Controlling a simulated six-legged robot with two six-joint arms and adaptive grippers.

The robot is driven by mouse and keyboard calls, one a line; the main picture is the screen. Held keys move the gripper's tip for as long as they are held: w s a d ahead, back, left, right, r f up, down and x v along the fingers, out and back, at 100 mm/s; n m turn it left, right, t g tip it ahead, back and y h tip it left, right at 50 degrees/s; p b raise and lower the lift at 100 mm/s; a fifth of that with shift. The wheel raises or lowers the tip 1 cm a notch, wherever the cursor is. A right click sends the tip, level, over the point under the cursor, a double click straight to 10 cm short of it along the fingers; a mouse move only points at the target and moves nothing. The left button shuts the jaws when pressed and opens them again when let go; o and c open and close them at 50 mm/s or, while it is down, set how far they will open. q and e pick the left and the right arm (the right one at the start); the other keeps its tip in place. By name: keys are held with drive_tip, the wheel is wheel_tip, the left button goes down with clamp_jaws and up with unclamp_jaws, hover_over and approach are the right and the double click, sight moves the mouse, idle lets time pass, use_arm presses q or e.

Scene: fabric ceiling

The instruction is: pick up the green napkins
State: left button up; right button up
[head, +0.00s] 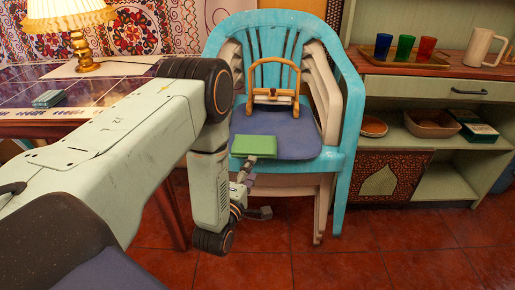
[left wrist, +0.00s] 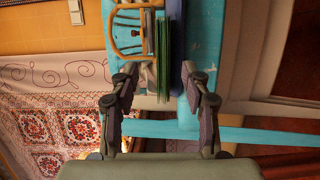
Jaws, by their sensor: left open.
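The green napkins (head: 254,146) lie as a flat stack on the blue-grey seat of the turquoise chair (head: 352,110), near its front edge. In the left wrist view the napkins (left wrist: 164,45) appear edge-on, as thin green layers. My left gripper (head: 246,176) is just below and in front of the stack in the head view. In the left wrist view my left gripper (left wrist: 159,72) has its fingers apart, with the napkins' near end lying in line with the gap. I cannot tell whether the fingers touch them. My right gripper is not in view.
A small wooden chair-shaped frame (head: 274,85) stands on the seat behind the napkins. A shelf unit (head: 450,84) with coloured cups and a white jug is at right. A tiled table (head: 105,92) with a lamp (head: 82,40) is at left. The red floor in front is clear.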

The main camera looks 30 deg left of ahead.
sight(255, 146)
use_arm(q)
drive_tip(key=b+x, duration=0.2)
drive_tip(key=x, duration=0.4)
drive_tip(key=shift+w+a+f, duration=0.15)
drive_tip(key=shift+a+f, duration=0.1)
drive_tip(key=shift+a, duration=0.25)
drive_tip(key=shift+r, duration=0.1)
drive_tip(key=shift+c, duration=0.5)
clamp_jaws()
